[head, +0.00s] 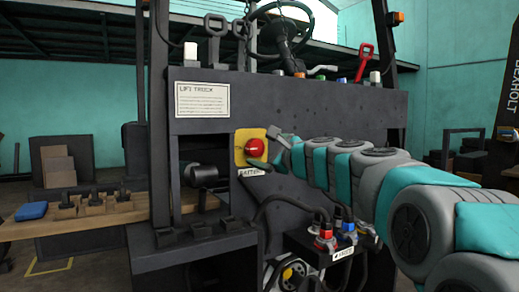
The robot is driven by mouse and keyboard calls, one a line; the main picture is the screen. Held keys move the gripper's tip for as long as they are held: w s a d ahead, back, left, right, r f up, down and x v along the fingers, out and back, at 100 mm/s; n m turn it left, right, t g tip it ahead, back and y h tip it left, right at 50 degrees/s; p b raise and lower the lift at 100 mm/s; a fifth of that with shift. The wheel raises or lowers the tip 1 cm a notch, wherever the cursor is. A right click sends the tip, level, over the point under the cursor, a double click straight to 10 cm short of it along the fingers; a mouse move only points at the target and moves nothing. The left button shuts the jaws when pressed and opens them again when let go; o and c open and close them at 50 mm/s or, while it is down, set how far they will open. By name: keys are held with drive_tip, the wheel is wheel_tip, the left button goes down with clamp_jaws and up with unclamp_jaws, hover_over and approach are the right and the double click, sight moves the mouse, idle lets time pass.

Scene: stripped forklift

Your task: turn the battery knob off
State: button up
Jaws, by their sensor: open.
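The battery knob (256,147) is a red round knob on a yellow square plate (239,158), on the dark front panel of the forklift. A white label below it is partly readable as "BATTERY". My arm reaches in from the right, and my gripper (269,151) is at the right side of the knob. One grey finger shows above and right of the knob, and a dark finger shows just below it. The jaws are open around or close beside the knob; I cannot tell whether they touch it.
A white "LIFT TRUCK" sign (203,100) is on the panel. Cables and connectors (325,238) sit below my arm. A wooden shelf (85,222) with a blue object (31,211) is at left. The steering wheel (282,22) and a red lever (364,62) stand above the panel.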

sight(255, 148)
drive_tip(key=shift+x, duration=1.2)
drive_tip(key=shift+f, duration=0.1)
drive_tip(key=c, duration=1.4)
